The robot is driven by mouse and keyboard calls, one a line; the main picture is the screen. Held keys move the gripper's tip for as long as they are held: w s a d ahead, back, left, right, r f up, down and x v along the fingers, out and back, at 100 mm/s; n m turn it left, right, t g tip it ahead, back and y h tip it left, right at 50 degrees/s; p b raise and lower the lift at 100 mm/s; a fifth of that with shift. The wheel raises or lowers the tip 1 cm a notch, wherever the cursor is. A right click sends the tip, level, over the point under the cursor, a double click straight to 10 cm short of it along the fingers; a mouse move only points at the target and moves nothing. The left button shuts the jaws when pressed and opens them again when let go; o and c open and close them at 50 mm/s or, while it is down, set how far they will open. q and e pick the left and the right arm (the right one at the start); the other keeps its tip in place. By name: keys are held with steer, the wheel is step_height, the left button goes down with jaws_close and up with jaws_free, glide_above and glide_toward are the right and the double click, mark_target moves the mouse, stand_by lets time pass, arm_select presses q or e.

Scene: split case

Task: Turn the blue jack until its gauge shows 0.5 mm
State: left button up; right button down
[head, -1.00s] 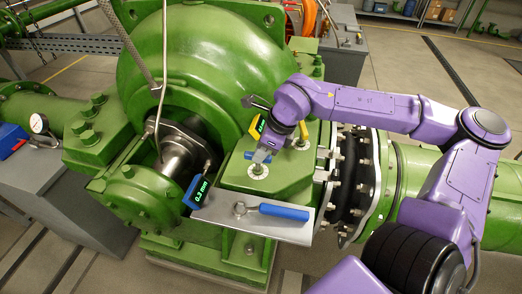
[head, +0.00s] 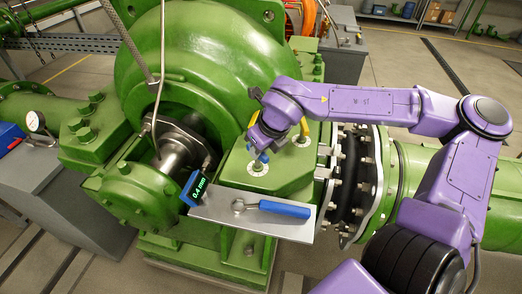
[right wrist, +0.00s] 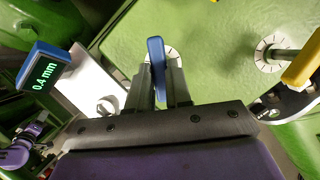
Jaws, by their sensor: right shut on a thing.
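The blue jack (right wrist: 156,66) stands on the green casing flange over a white marked dial. My right gripper (right wrist: 162,85) is shut on its blue handle; in the head view my right gripper (head: 262,150) hides most of the jack, with a bit of blue (head: 261,158) showing. The blue-framed gauge (head: 194,189) beside it reads 0.4 mm, and it also shows in the right wrist view (right wrist: 44,78).
A yellow-handled jack (right wrist: 302,62) stands on its own dial close by. Bolted pipe flanges (head: 350,180) stand to the right.

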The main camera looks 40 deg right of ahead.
steer(key=m, duration=0.1)
steer(key=m+h+b, duration=0.1)
steer(key=m, duration=0.1)
steer(key=m+b, duration=0.1)
steer(key=shift+a+f+h, duration=0.2)
steer(key=shift+f+h, duration=0.1)
steer(key=shift+h, duration=0.1)
steer(key=shift+a+r+m+g+h+b, duration=0.1)
steer(key=shift+m+g+h+b, duration=0.2)
steer(key=shift+m, duration=0.55)
steer(key=shift+m+g+h+b, duration=0.15)
steer(key=shift+m+b, duration=0.25)
steer(key=shift+m, duration=0.45)
steer(key=shift+r, duration=0.1)
steer(key=c, duration=1)
jaws_free()
steer(key=shift+w, duration=0.1)
steer(key=shift+c, duration=0.2)
steer(key=shift+w, duration=0.15)
steer(key=b+v, duration=0.1)
steer(key=v, duration=0.9)
steer(key=shift+b, duration=0.4)
steer(key=shift+r, duration=0.15)
